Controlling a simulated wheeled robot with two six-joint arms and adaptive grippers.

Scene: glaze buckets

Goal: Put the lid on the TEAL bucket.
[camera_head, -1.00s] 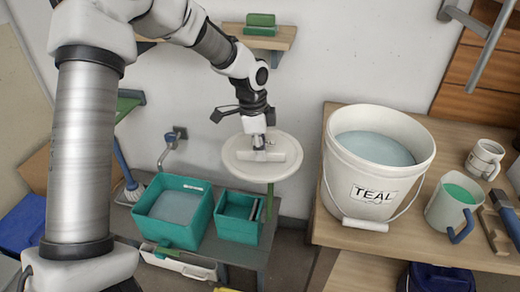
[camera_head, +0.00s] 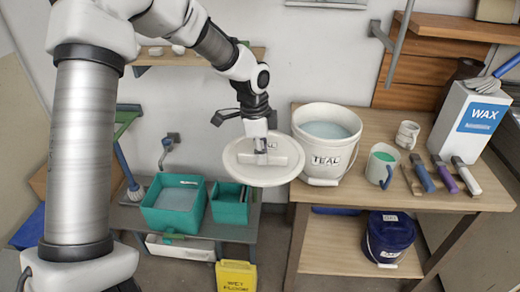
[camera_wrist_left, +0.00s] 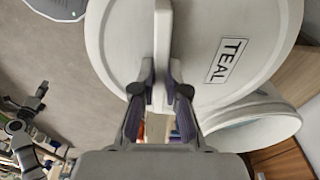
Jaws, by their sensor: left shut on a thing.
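The round white lid (camera_head: 287,171) hangs in the air from my left gripper (camera_head: 262,152), which is shut on the raised bar handle across its top. In the left wrist view the lid (camera_wrist_left: 205,85) carries a TEAL label, and the fingers (camera_wrist_left: 161,88) pinch the handle. The white TEAL bucket (camera_head: 315,165) stands upright on the wooden bench, open and filled with pale blue liquid. The lid is to the left of the bucket, in front of part of its left side and label in the head view. My right gripper does not show clearly.
On the bench (camera_head: 395,209) stand a mug with green liquid (camera_head: 381,166), a white cup (camera_head: 407,134), several handled tools and a WAX box (camera_head: 470,120). Teal tubs (camera_head: 172,204) sit on the lower table at left. A dark blue bucket (camera_head: 392,238) is on the lower shelf.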

